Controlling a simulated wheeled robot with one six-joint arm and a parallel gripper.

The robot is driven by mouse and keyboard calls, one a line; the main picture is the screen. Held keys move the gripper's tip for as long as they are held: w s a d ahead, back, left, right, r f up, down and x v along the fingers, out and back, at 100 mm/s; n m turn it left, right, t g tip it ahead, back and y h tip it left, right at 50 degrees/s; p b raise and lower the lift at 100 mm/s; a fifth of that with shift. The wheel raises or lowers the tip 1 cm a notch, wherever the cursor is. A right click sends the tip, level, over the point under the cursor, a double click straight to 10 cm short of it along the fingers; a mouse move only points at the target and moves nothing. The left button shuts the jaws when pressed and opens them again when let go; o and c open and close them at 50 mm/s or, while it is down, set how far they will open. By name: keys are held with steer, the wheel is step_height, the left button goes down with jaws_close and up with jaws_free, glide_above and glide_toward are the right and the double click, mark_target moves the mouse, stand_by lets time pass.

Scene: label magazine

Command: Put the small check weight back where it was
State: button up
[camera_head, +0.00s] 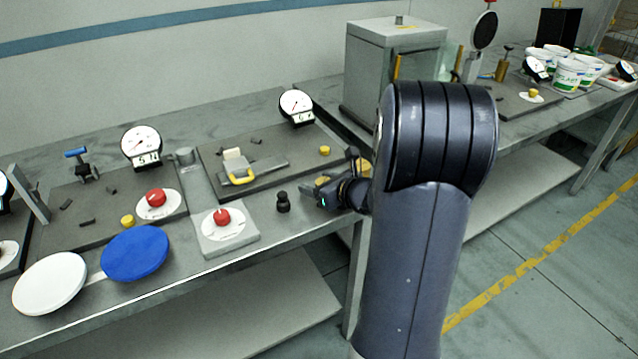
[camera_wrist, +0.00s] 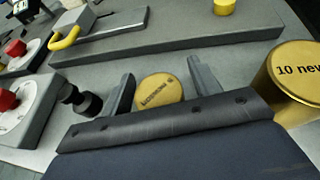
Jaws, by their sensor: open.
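The small check weight (camera_wrist: 159,91), a short brass cylinder with dark lettering on top that is hard to read, shows in the wrist view. My gripper (camera_wrist: 162,82) is open, with one grey finger on each side of this weight and narrow gaps visible. In the head view the small weight (camera_head: 322,181) shows as a bit of brass beside my dark gripper (camera_head: 335,192), which partly hides it. A larger brass weight (camera_wrist: 291,75) marked "10 new..." stands close to the right of my gripper in the wrist view. It is partly hidden by my arm in the head view.
A black knob (camera_head: 283,202) stands left of my gripper.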

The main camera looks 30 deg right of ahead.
steer(key=shift+r, duration=0.2)
steer(key=shift+s+d+r, duration=0.15)
steer(key=shift+s, duration=0.2)
steer(key=p+v, duration=0.1)
steer(key=v, duration=1)
